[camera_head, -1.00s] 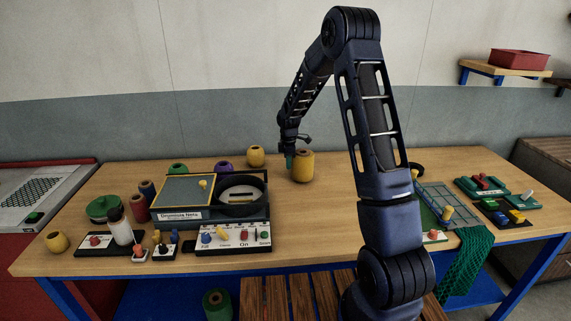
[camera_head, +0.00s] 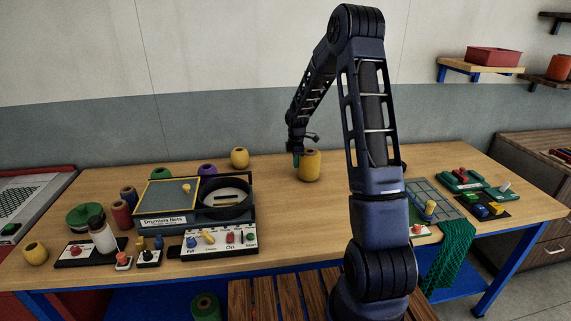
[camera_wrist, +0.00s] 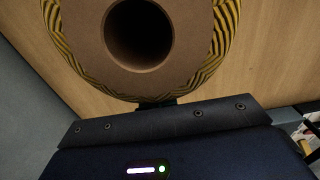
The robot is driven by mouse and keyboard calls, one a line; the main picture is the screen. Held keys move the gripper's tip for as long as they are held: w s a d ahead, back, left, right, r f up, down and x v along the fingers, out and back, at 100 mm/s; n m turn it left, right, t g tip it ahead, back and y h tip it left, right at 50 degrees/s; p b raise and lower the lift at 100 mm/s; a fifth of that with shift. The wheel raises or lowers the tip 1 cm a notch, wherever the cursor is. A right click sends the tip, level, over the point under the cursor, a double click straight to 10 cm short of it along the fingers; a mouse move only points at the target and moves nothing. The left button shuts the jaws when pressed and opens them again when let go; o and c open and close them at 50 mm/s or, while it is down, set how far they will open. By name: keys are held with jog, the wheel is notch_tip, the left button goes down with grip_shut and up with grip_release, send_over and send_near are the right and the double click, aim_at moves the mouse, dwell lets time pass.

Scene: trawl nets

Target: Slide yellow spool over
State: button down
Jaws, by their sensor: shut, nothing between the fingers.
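A large yellow spool (camera_head: 311,166) stands upright on the wooden table, toward its back edge. My gripper (camera_head: 296,161) is shut and empty, pointing down close against the spool's left side. In the wrist view the same yellow spool (camera_wrist: 229,30) shows from above, with a brown end face and a dark round hole. The gripper's dark tip (camera_wrist: 157,102) shows at the spool's edge, mostly hidden below it. I cannot tell for certain whether they touch.
A smaller yellow spool (camera_head: 240,157) and a purple spool (camera_head: 207,169) stand to the left, behind a control unit (camera_head: 168,218). Green netting (camera_head: 457,245) hangs over the front edge at right. The table (camera_head: 300,215) is clear in front of the large spool; my arm hides part of its right side.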

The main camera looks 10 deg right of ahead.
aim_at(317, 160)
jog(key=d, duration=1)
